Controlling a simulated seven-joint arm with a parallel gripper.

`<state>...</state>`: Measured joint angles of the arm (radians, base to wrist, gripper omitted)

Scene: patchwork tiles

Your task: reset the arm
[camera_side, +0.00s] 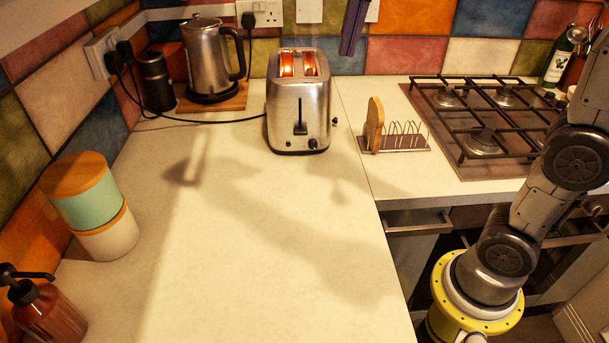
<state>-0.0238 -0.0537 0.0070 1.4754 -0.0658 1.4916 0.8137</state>
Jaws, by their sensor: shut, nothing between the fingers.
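My gripper (348,46) shows only in part at the top edge, as dark, narrow fingers pointing down. The fingers are together and hold nothing. They hang in the picture just right of and above the toaster (298,108), apart from it. The rest of the gripper and my wrist are out of frame. My arm rises from its yellow-ringed base at the lower right and leaves the picture at the right edge.
The toaster's slots glow orange. A toast rack (403,140) holds one slice (375,125). A gas hob (480,120) lies right. A kettle (210,60) and dark canister (155,80) stand back left, jars (90,205) and a soap bottle (45,312) left. The front counter is clear.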

